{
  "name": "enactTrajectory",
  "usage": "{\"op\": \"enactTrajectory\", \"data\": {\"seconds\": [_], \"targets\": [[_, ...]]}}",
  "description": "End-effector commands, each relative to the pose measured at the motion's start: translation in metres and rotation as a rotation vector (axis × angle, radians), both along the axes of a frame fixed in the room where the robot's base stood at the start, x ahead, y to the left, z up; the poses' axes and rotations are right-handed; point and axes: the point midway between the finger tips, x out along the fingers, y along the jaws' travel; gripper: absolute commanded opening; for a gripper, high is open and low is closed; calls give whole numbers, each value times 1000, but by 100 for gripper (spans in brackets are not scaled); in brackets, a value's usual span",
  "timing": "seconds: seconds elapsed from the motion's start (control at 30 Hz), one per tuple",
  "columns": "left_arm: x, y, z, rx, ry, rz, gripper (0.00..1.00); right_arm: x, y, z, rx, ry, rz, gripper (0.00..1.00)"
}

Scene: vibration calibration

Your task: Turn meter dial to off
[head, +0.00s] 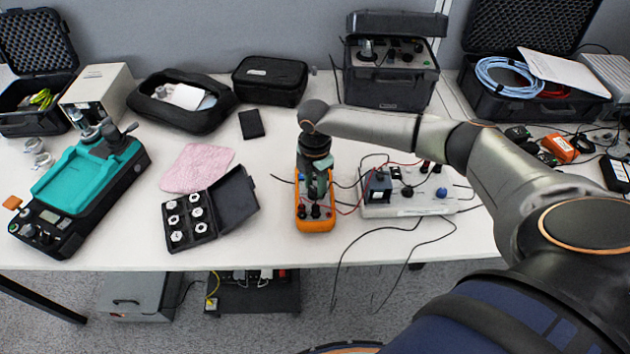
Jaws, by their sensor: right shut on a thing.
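The meter (302,222) is an orange handheld multimeter lying on the white table, near the front edge at the middle. My right arm reaches in from the right, and its gripper (317,194) points down over the meter. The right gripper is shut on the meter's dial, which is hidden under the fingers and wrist. The meter's display is also covered by the wrist, so the dial's setting cannot be read. Leads run from the lower end of the meter. My left gripper is not in view.
A white box with knobs (410,208) and loose cables stands just right of the meter. An open black case of weights (238,200) and a pink cloth (198,167) lie to the left. A teal-topped device (85,180) is further left. Black cases line the back.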

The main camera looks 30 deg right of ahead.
Motion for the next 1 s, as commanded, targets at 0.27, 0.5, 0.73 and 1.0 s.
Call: {"op": "enactTrajectory", "data": {"seconds": [0.27,0.5,0.73,1.0], "targets": [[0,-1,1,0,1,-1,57,0,1,0,2,-1,14,0],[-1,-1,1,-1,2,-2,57,0,1,0,2,-2,13,48],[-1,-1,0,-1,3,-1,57,0,1,0,1,-1,12,73],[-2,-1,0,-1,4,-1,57,1,0,2,0,-2,12,73]]}}
